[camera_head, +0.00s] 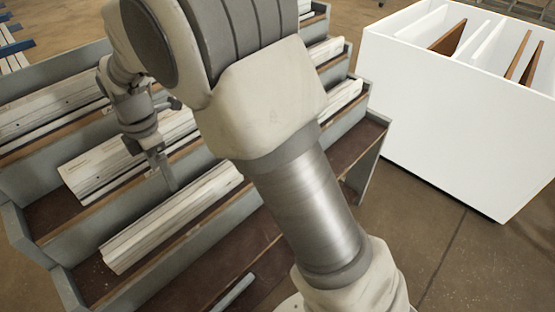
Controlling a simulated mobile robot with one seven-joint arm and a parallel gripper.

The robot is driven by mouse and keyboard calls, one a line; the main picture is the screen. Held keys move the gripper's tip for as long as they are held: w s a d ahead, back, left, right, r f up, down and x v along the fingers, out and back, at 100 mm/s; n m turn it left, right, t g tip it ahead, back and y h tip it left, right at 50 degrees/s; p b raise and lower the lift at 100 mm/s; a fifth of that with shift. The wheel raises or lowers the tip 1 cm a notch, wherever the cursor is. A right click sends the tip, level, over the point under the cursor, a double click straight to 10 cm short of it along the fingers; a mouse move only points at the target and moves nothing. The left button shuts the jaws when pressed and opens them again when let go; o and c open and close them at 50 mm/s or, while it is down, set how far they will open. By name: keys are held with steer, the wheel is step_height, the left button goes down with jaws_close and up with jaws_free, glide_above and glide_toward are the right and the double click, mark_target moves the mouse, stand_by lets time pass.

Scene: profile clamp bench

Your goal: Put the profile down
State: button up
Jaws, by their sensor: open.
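Long white profiles lie in the stepped grey rack. One profile (150,232) lies in a lower tier, and another (90,172) lies in the tier behind it. My gripper (166,176) points down at the left of centre, over the divider between these two profiles. Its jaws are open, and I see nothing held between them. The fingertips look close to the far edge of the lower profile; I cannot tell whether they touch it. My arm hides the middle of the rack and parts of the profiles.
More white profiles (50,105) lie in a higher tier at the left. A grey bar (233,292) lies at the bottom of the rack. A white bin (450,120) with upright brown and white panels stands at the right. Brown floor between is clear.

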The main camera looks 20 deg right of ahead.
steer(key=s+d+r+m+t+y, duration=0.1)
steer(key=s+d+r+m, duration=0.2)
steer(key=d+r+m, duration=0.3)
steer(key=s+d+r+m+t, duration=0.1)
steer(key=s+d+r+m, duration=0.2)
steer(key=d+r+m, duration=0.45)
steer(key=s+d+m+t+h, duration=0.1)
steer(key=s+d+m+t, duration=0.2)
steer(key=s+d+m, duration=0.7)
steer(key=s+d, duration=0.3)
steer(key=shift+s+r+t, duration=0.2)
steer(key=shift+r+t, duration=0.1)
steer(key=shift+r, duration=0.05)
steer(key=shift+m, duration=0.25)
step_height(320, 180, up, 9)
steer(key=p, duration=0.9)
